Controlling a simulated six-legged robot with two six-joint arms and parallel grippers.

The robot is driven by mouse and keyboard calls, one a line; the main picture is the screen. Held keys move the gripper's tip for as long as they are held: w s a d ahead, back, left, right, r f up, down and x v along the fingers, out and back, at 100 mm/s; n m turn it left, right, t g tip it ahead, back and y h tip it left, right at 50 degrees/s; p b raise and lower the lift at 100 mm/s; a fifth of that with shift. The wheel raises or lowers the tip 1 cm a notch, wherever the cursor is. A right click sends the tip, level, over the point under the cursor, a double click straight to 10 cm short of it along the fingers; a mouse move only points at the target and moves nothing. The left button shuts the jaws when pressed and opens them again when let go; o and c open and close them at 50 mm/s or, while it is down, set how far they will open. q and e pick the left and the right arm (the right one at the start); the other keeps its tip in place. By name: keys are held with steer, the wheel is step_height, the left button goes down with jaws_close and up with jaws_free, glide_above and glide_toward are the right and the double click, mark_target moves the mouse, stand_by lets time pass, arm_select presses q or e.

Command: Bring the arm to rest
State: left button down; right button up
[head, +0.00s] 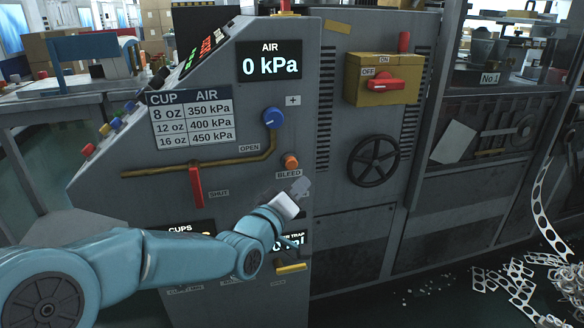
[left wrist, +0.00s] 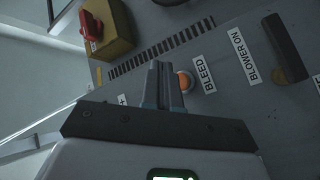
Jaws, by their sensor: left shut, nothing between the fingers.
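My left gripper (head: 300,186) is in front of the grey machine's control panel (head: 232,170), just below the orange bleed button (head: 290,161). Its fingers are shut and empty, and they show together in the left wrist view (left wrist: 160,68). There the orange button (left wrist: 185,81) appears just right of the fingertips, partly behind them, beside the BLEED label. I cannot tell whether the fingers touch the panel. The air display (head: 270,66) reads 0 kPa. The red valve handle (head: 196,187) hangs down by the SHUT label. My right gripper is not in view.
A blue knob (head: 272,118) stands out above the bleed button. To the right are a yellow box with a red rotary switch (head: 378,85) and a black handwheel (head: 374,160). My forearm covers part of the lower displays. Punched white scrap (head: 520,282) lies on the floor at right.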

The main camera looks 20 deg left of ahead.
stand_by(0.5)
arm_select(q)
step_height(320, 180, down, 18)
steer(key=g, duration=0.4)
steer(key=s+d+f+g, duration=0.2)
steer(key=s+f+g, duration=0.3)
steer(key=s+f, duration=0.65)
steer(key=s+d+f+g, duration=0.2)
steer(key=s+f+g, duration=0.2)
steer(key=s+f, duration=0.75)
steer(key=s+d+f+m+g, duration=0.2)
steer(key=s+f+m+g, duration=0.3)
steer(key=s, duration=0.6)
step_height(320, 180, up, 27)
steer(key=p, duration=2.7)
steer(key=shift+d+p, duration=0.25)
steer(key=shift+p, duration=0.05)
